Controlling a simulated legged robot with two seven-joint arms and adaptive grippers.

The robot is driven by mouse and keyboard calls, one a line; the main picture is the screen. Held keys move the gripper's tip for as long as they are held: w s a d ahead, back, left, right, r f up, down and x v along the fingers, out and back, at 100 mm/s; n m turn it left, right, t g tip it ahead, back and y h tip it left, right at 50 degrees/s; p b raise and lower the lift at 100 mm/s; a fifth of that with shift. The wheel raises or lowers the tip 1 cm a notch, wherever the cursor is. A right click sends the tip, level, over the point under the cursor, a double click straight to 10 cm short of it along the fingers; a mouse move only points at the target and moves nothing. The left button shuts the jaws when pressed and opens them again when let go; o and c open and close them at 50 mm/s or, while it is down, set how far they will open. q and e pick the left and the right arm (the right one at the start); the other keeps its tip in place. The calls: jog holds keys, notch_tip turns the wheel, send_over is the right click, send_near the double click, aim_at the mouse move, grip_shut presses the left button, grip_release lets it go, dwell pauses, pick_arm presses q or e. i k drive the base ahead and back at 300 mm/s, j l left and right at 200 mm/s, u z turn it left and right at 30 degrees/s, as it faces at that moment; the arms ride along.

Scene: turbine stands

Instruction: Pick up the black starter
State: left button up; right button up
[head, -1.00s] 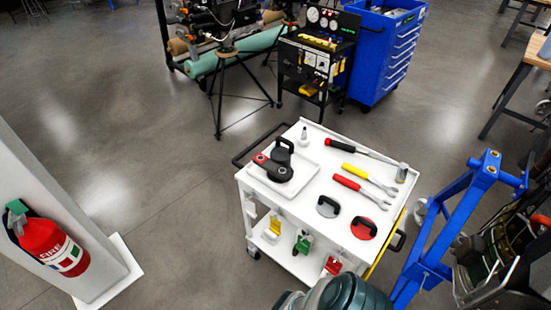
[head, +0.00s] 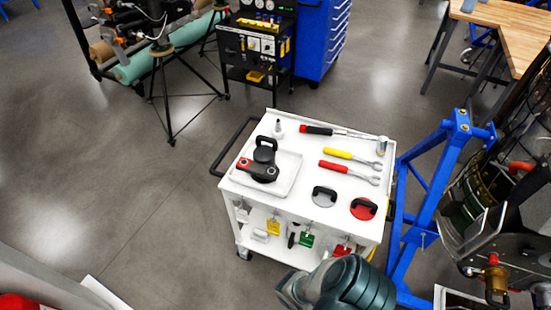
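In the head view, a black item with an upright loop handle (head: 265,150) stands in the white tray on the left part of the white cart top. A black item with a red end (head: 258,170) lies just in front of it, touching or overlapping it. I cannot tell for sure which of the two is the starter. Neither of my grippers is in view. A dark teal rounded link of one of my arms shows at the bottom edge, in front of the cart.
The white cart (head: 235,185) also holds a hammer (head: 325,131), yellow and red wrenches (head: 345,154), and grey and red handled discs (head: 324,196). Colored tags hang below. A blue stand (head: 425,190) is close on the right. Open floor lies left of the cart.

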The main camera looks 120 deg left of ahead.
aim_at(264, 156)
jog(key=k+j+u, duration=0.1)
jog(key=u, duration=0.7)
jog(key=k+j, duration=0.05)
jog(key=k, duration=0.05)
